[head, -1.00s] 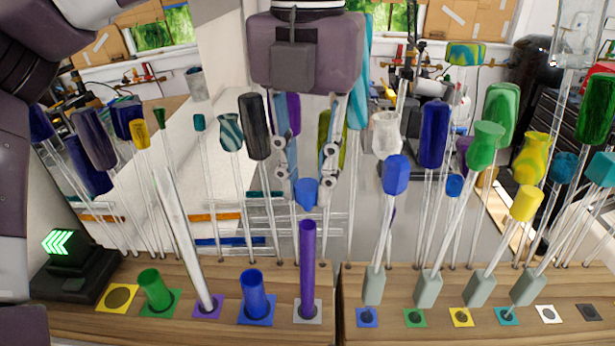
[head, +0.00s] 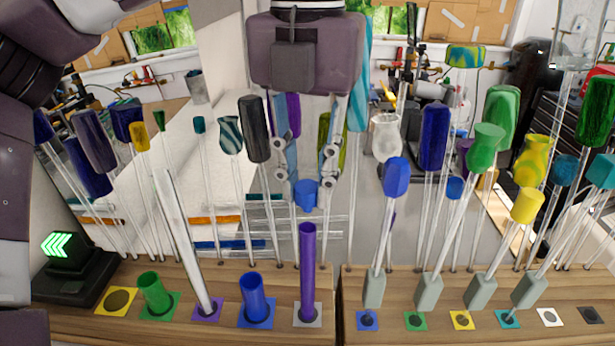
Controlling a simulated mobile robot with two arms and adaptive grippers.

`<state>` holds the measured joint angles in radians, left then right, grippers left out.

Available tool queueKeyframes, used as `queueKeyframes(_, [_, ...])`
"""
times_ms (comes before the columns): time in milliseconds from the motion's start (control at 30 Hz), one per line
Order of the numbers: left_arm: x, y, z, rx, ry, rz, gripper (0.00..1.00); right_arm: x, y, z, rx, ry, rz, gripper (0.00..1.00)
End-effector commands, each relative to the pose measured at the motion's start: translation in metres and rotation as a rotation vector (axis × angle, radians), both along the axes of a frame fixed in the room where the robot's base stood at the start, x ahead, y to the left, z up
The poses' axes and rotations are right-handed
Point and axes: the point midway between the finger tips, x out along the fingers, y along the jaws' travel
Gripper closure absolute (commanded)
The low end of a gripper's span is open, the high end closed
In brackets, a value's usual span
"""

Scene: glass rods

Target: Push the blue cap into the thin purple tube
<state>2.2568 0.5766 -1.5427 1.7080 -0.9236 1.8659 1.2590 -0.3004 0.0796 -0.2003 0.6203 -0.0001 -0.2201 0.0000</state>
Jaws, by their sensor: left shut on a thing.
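My left gripper (head: 306,188) points down at the middle of the head view. It is shut on the blue cap (head: 306,196), with one finger on each side. The cap hangs a little above the thin purple tube (head: 307,273), with a small gap between them in the picture. The tube stands upright on a grey square on the wooden bench. The cap looks roughly in line with the tube's open top, but depth is hard to judge. My right gripper is not in view.
A wide blue tube (head: 256,299) and a green tube (head: 154,293) stand to the left, with a leaning clear tube (head: 183,240) between them. To the right, several glass rods with coloured tops lean over grey holders (head: 374,290). More rods stand behind.

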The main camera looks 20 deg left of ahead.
Motion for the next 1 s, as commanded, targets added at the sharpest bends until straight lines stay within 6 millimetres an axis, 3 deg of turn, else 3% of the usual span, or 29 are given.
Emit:
queueKeyframes(200, [0.000,0.000,-0.001,0.000,-0.001,0.000,0.97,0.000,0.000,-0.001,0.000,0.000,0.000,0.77])
queueKeyframes(233, [0.000,0.000,-0.001,0.000,-0.001,0.000,0.79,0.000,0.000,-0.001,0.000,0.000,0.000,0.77])
queueKeyframes(300, [0.000,0.000,-0.001,0.000,-0.001,-0.001,0.72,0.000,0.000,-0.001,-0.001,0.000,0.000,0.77])
queueKeyframes(567, [0.000,0.000,0.000,0.000,-0.001,-0.001,0.72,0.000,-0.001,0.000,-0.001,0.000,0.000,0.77])
queueKeyframes(1000, [0.000,0.000,0.034,0.000,-0.001,0.000,0.72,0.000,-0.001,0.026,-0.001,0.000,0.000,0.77])
